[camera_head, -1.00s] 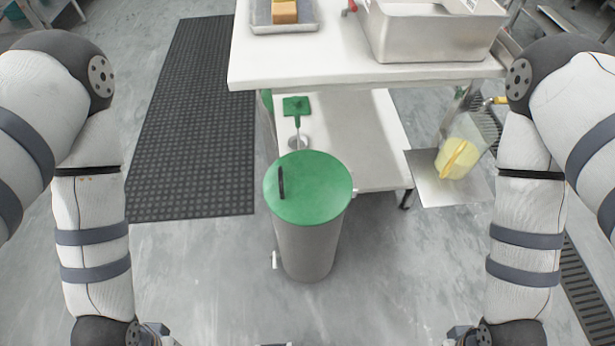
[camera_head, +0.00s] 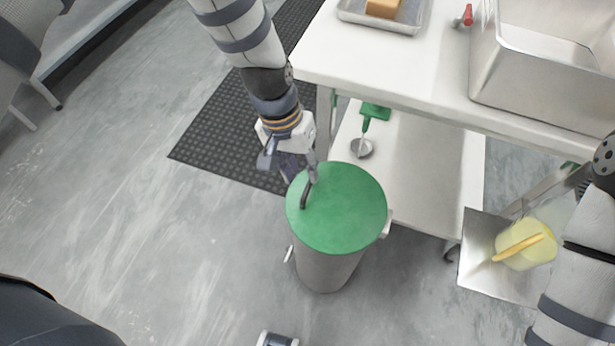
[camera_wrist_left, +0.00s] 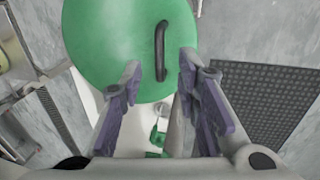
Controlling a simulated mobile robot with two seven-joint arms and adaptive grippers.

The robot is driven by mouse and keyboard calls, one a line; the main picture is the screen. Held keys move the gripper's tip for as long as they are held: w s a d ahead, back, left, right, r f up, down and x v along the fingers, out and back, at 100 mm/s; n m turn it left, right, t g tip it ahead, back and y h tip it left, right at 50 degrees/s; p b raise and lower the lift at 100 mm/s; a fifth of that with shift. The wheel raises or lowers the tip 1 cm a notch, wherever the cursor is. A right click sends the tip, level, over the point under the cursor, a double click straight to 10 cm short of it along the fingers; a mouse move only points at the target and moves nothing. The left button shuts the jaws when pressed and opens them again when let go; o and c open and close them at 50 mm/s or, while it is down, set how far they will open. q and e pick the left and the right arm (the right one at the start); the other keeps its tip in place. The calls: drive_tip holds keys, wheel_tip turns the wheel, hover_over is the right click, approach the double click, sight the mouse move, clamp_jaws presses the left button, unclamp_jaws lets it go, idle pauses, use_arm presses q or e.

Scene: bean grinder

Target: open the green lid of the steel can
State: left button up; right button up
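The steel can (camera_head: 328,270) stands upright on the floor in the head view. Its round green lid (camera_head: 345,215) lies flat on top, shut, with a dark bar handle (camera_head: 306,190) near its left edge. The lid also shows in the left wrist view (camera_wrist_left: 110,40), with the handle (camera_wrist_left: 160,50) just beyond the fingers. My left gripper (camera_head: 298,172) is at the lid's upper left edge, close to the handle. In the wrist view the left gripper's purple-padded fingers (camera_wrist_left: 165,88) are apart with nothing between them.
A white table (camera_head: 400,60) with a tray (camera_head: 350,12) and a steel bin (camera_head: 540,80) stands behind the can. Its lower shelf (camera_head: 430,180) holds a green-handled tool (camera_head: 372,115). A clear container of yellow stuff (camera_head: 525,245) is at right.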

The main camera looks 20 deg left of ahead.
sight(307, 187)
use_arm(q)
drive_tip(key=f, duration=0.2)
drive_tip(key=d+f, duration=0.1)
drive_tip(key=f, duration=0.1)
drive_tip(key=shift+f, duration=0.2)
clamp_jaws()
